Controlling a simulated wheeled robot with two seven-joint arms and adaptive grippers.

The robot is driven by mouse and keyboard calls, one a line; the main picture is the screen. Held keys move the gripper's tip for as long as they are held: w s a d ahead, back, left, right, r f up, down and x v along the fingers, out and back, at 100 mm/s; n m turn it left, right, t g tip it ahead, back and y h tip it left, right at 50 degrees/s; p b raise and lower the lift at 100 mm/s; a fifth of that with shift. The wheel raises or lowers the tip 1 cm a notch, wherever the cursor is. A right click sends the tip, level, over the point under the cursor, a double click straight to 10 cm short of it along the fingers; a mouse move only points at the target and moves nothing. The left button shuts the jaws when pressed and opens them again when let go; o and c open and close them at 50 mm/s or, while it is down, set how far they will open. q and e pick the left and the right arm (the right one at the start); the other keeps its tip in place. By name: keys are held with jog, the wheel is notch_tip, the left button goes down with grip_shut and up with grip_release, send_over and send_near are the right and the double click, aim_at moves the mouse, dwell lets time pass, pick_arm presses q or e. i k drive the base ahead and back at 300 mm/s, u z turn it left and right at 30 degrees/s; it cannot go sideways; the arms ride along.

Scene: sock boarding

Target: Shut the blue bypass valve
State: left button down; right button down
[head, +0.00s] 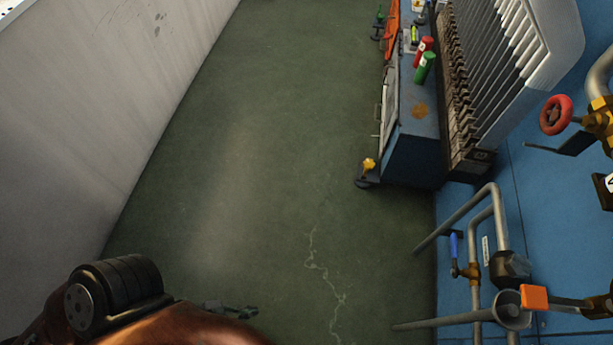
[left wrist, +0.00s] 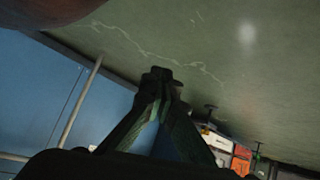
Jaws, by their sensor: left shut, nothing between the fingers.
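The blue valve (head: 454,245) has a blue lever handle on a brass body. It sits on the grey pipework at the lower right of the head view, and its lever stands roughly along the pipe. My left gripper (head: 250,312) shows small and dark at the bottom left of the head view, partly hidden by my copper-coloured arm. It is well to the left of the valve and apart from it. In the left wrist view my left gripper (left wrist: 162,76) is shut and empty, with green floor beyond its tips. My right gripper is not in view.
A red handwheel (head: 556,115) and an orange block-shaped part (head: 533,297) are on pipework along the blue wall at right. A blue cabinet (head: 411,150) with bottles stands farther back. The green floor (head: 260,160) between the pale left wall (head: 110,90) and the cabinet is clear.

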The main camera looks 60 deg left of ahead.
aim_at(455, 271)
jog(key=k, duration=0.65)
jog(key=z, duration=0.6)
jog(key=i, duration=1)
jog(key=u, duration=0.35)
